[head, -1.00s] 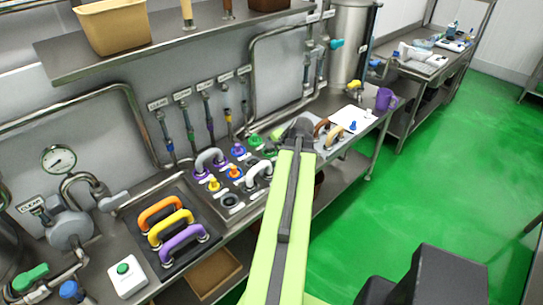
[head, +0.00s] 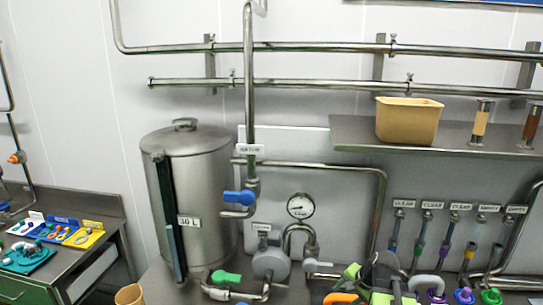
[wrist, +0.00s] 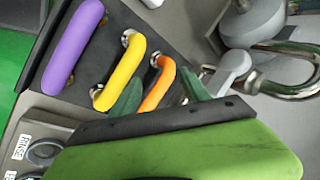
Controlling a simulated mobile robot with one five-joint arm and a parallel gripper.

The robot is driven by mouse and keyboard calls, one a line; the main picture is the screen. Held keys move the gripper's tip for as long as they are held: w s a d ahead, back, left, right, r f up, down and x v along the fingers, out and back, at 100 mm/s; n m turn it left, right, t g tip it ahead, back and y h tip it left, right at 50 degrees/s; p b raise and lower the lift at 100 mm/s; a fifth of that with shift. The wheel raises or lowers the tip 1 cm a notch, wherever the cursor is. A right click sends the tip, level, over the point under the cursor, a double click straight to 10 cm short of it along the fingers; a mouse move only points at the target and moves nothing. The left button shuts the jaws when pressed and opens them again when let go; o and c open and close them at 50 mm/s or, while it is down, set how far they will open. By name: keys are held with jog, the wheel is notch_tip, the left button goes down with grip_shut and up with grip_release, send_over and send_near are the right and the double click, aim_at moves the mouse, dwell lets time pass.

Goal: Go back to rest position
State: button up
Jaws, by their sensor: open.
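My gripper (wrist: 160,95) is open in the wrist view, with its two dark green fingers apart. An orange handle (wrist: 157,86) shows between and behind the fingers; I cannot tell how far off it is. A yellow handle (wrist: 122,72) and a purple handle (wrist: 74,46) lie to its left on the same dark plate. In the head view, a dark and lime green part of my arm shows at the bottom right, and its fingers cannot be made out.
A steel tank (head: 200,215) stands at the left of the head view, with a gauge (head: 301,206) and pump (head: 270,263) beside it. A shelf (head: 350,135) carries a tan bin (head: 408,120). A side table (head: 95,210) with coloured trays stands far left.

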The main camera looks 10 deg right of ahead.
jog(key=a+f+n, duration=0.1)
jog(key=a+n, duration=0.1)
jog(key=a, duration=0.4)
jog(key=a+f+n+g+b, duration=0.1)
jog(key=a+f+n, duration=0.1)
jog(key=a, duration=0.4)
jog(key=a+f+n+g+b, duration=0.1)
jog(key=a+n, duration=0.1)
jog(key=a, duration=0.4)
jog(key=shift+s+a+f, duration=0.3)
jog(key=a, duration=0.1)
jog(key=s+n, duration=0.1)
jog(key=a+n+g, duration=0.1)
jog(key=shift+s+a+f+h, duration=0.15)
jog(key=shift+a+f+h, duration=0.15)
jog(key=shift+a+f, duration=0.1)
jog(key=s+d+n, duration=0.1)
jog(key=s+d+n+g+h, duration=0.1)
jog(key=s, duration=0.1)
jog(key=shift+d+f+n+h, duration=0.1)
jog(key=shift+n+h, duration=0.2)
jog(key=shift+n, duration=0.1)
jog(key=shift+s+d+n+g, duration=0.2)
jog(key=shift+s+n+g, duration=0.05)
jog(key=shift+n+g, duration=0.05)
